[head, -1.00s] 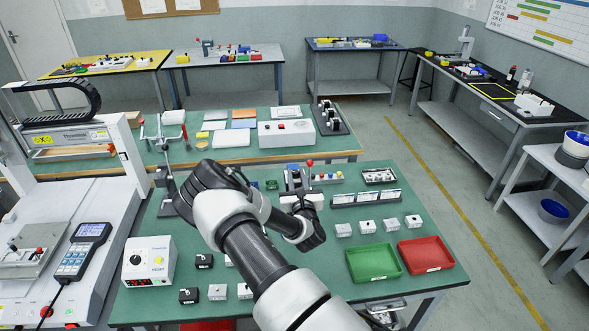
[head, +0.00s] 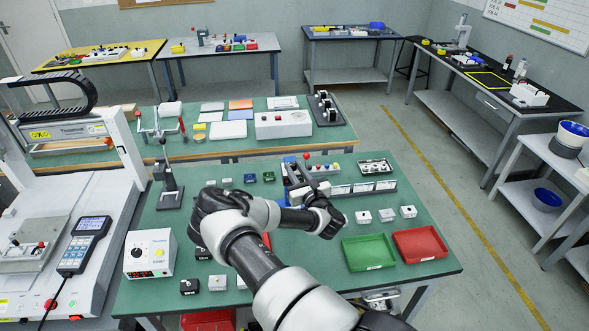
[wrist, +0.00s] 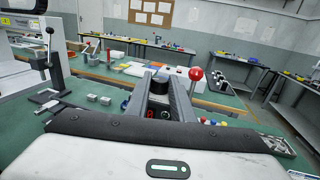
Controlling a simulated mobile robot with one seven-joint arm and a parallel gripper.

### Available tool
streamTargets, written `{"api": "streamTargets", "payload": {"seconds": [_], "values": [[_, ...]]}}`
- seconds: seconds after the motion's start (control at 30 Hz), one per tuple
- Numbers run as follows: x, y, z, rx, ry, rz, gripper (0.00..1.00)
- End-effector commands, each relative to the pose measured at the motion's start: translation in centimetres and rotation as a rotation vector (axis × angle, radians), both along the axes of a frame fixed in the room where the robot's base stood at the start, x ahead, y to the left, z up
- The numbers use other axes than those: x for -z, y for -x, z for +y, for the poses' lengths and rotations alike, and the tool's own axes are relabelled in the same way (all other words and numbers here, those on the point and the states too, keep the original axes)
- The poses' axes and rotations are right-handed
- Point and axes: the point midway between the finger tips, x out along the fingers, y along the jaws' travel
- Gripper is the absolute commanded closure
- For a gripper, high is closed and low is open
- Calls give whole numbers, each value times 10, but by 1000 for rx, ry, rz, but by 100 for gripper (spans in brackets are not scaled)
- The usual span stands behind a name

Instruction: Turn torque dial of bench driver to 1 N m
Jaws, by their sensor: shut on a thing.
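In the wrist view my gripper (wrist: 161,80) reaches forward with its two dark fingers closed on the sides of a black round knob (wrist: 161,73). Under the knob, between the fingers, is a dark face with a small red and a small dark fitting. Any scale on the knob is too small to read or hidden. In the head view my gripper (head: 300,178) is at the device near the back middle of the green bench, partly hidden by my wrist. A white control box (head: 150,253) with a black dial stands apart at the left front.
A red ball lever (wrist: 196,74) stands close to the right of my fingers. Green (head: 368,252) and red (head: 420,243) trays lie at the right front, with small white blocks (head: 386,215) behind them. A stand (head: 169,190) is at the back left.

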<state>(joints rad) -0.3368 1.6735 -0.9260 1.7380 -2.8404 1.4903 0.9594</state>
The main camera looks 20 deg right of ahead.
Motion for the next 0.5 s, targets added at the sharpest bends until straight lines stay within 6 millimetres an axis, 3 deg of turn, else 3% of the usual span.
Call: {"api": "streamTargets", "payload": {"seconds": [0.03, 0.13, 0.5], "values": [[-4, -1, 0, 0, 1, -7, 74], [-3, -1, 0, 0, 1, -6, 60], [-1, 5, 0, 3, 1, -1, 60]]}}
